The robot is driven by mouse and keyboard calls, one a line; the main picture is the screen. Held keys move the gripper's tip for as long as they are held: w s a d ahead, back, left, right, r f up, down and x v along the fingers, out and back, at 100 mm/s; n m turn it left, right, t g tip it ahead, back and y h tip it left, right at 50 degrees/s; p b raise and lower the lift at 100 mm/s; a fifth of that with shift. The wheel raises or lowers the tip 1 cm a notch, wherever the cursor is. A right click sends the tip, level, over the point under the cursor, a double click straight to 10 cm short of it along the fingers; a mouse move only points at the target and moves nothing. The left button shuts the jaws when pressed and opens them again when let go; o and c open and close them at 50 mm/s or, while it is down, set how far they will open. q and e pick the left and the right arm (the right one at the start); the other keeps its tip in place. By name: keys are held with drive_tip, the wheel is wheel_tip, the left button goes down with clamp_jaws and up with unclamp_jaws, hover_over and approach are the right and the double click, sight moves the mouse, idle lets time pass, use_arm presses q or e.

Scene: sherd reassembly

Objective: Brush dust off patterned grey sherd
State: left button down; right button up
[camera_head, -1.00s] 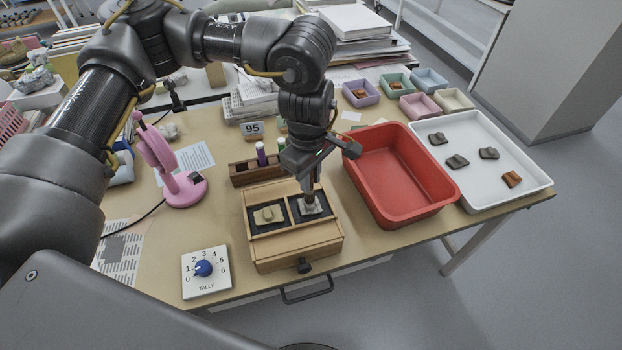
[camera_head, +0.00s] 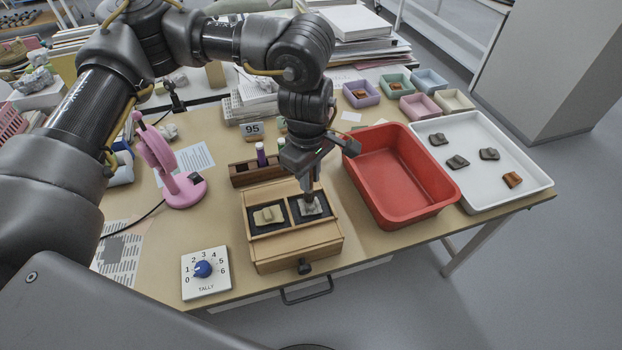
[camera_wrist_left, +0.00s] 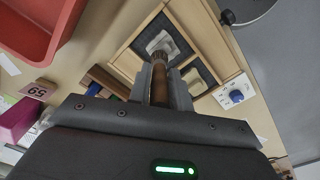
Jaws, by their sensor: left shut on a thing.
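My left gripper (camera_head: 310,181) is shut on a brush and points down over the wooden box (camera_head: 300,250). The brush (camera_wrist_left: 158,84) shows in the left wrist view with a brown handle and a dark tip. A grey sherd (camera_head: 311,209) lies on the dark pad in the box's right compartment, directly under the brush. It also shows in the left wrist view (camera_wrist_left: 163,43), partly behind the brush tip. I cannot tell whether bristles and sherd touch, and its pattern is too small to make out. A beige sherd (camera_head: 268,215) lies in the left compartment. My right gripper is out of view.
A red tray (camera_head: 395,175) stands right of the box, with a white tray (camera_head: 468,128) of several sherds beyond. A pink stand (camera_head: 183,190) and a tally dial (camera_head: 206,272) are at the left. A wooden rack (camera_head: 245,173) stands behind the box.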

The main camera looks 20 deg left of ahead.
use_arm(q)
drive_tip(key=shift+w+r, duration=0.1)
